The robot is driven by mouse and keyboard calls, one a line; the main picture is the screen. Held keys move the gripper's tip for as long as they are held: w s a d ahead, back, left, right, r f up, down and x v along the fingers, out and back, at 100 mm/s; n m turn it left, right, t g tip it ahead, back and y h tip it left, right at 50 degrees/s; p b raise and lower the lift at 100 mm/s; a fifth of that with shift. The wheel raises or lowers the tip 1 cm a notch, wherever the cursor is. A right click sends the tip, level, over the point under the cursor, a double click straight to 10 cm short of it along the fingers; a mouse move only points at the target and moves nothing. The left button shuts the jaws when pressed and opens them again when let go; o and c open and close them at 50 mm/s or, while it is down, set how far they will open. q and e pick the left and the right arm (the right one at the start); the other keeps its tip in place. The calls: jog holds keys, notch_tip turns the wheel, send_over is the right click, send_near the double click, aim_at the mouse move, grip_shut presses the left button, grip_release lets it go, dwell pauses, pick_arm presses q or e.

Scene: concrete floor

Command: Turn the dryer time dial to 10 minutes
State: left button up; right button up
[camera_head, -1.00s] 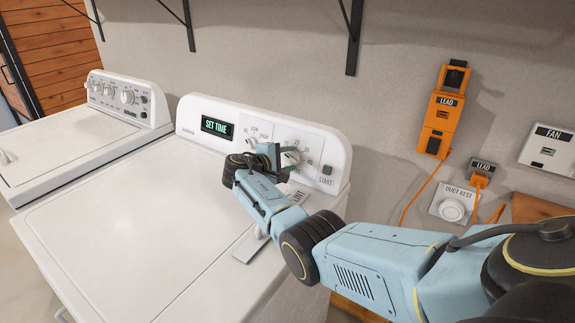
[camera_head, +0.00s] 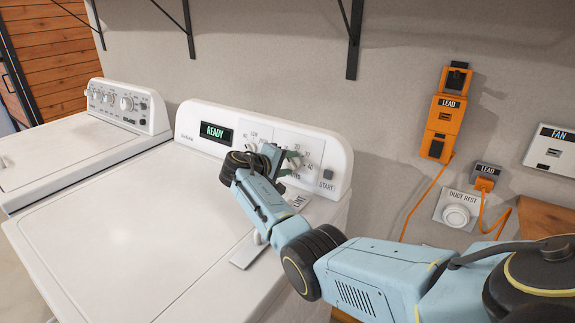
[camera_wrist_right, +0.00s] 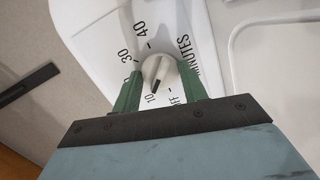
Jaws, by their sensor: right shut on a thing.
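The time dial (camera_wrist_right: 160,66) is a light round knob with a dark pointer mark, on the dryer's white control panel (camera_head: 322,150). In the right wrist view its mark points down at the "10", just left of "OFF". My right gripper (camera_wrist_right: 160,76) has its green fingers on either side of the knob, shut on it. In the head view my right gripper (camera_head: 290,163) reaches the panel and hides most of the dial. The dryer's display (camera_head: 216,132) reads "READY" in green. My left gripper is in neither view.
A start button (camera_head: 328,174) is at the panel's right end. A second white machine (camera_head: 70,140) stands to the left. Orange lead boxes (camera_head: 445,115) and a duct plate (camera_head: 457,208) are on the wall at right. The dryer top (camera_head: 130,225) is clear at left.

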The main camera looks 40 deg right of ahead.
jog(key=o, duration=0.8)
jog(key=shift+o, duration=1)
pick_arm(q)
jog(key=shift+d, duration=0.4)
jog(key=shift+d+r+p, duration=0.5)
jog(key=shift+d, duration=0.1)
pick_arm(e)
jog(key=v, duration=1.3)
jog(key=shift+a, duration=0.2)
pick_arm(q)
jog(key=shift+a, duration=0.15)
